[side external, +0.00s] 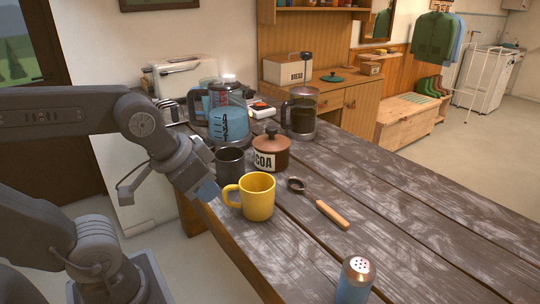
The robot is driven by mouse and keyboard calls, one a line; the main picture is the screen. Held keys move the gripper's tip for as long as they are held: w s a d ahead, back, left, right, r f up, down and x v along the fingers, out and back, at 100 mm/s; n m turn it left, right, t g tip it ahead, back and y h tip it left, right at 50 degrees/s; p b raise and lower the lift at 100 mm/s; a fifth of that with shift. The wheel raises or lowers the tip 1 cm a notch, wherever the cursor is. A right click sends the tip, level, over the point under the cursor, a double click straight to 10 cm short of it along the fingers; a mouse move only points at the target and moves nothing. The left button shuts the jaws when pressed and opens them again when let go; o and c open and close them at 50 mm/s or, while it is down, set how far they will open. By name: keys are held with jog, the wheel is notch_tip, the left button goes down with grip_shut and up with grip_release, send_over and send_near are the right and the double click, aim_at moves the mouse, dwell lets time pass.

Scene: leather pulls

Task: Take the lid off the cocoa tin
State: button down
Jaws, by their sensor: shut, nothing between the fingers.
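The cocoa tin (264,160) stands upright on the wooden table, brown with a pale label that reads "COA" where it shows. Its brown lid (271,140) with a dark round knob sits on top of it. A dark mug hides part of the tin's left side. My gripper (207,191) is at the table's left edge, left of the yellow mug and in front of the dark mug, apart from the tin. Its blue-tipped fingers are shut and hold nothing.
A yellow mug (257,198) and a dark mug (229,162) stand between my gripper and the tin. A wooden-handled scoop (332,214) and a blue shaker (355,284) are nearer. The table's right side is clear.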

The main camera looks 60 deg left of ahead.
jog(key=c, duration=1.8)
grip_release()
jog(key=o, duration=1.1)
jog(key=shift+o, duration=0.2)
notch_tip(320, 180, up, 11)
jog(key=n+g+y, duration=0.2)
jog(key=n+g, duration=0.4)
jog(key=n, duration=1.3)
send_over(272, 128)
notch_tip(272, 128, down, 7)
jog(key=shift+w+a+f, duration=0.1)
jog(key=shift+a+f, duration=0.05)
jog(key=shift+f, duration=2.75)
